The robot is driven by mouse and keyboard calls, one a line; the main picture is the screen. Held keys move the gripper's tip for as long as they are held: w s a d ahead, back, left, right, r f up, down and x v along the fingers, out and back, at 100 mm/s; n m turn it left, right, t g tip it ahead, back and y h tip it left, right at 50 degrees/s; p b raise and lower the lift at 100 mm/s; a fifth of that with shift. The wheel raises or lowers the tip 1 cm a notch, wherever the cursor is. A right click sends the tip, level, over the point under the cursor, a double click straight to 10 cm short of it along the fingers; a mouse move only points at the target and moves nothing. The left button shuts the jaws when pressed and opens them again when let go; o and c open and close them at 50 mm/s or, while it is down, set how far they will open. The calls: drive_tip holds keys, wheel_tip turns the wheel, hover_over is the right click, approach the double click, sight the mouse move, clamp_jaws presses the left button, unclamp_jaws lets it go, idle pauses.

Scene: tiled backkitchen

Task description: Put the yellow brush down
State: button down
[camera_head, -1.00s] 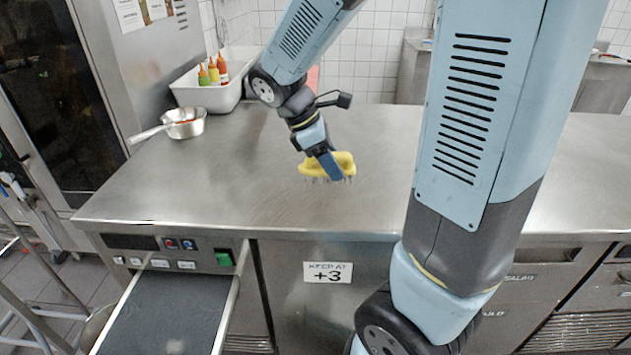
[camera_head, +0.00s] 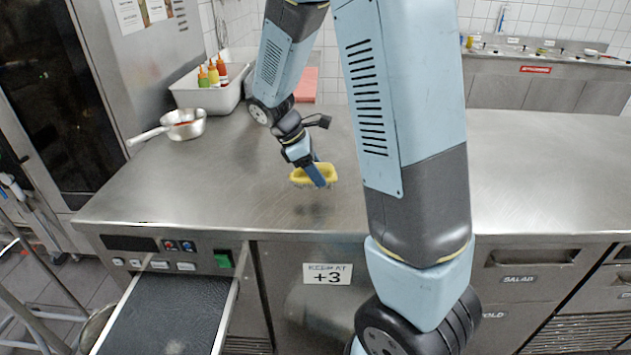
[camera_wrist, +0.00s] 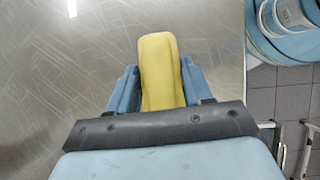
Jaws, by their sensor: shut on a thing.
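The yellow brush (camera_head: 300,176) is held in my gripper (camera_head: 319,175), above the steel counter (camera_head: 240,170). Its bristle side faces down, and a faint shadow lies on the counter below it, so it looks to be clear of the surface. In the wrist view the yellow back of the brush (camera_wrist: 160,70) sits between the two blue fingers (camera_wrist: 156,90), with bare counter behind it. The bristles are hidden in the wrist view.
A saucepan (camera_head: 183,124) stands at the counter's left side, near a white bin (camera_head: 190,97) with sauce bottles (camera_head: 213,74). A red board (camera_head: 306,86) lies at the back. The counter around the brush is clear.

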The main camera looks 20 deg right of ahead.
drive_tip(key=shift+f, duration=1.6)
drive_tip(key=shift+c, duration=2.3)
unclamp_jaws()
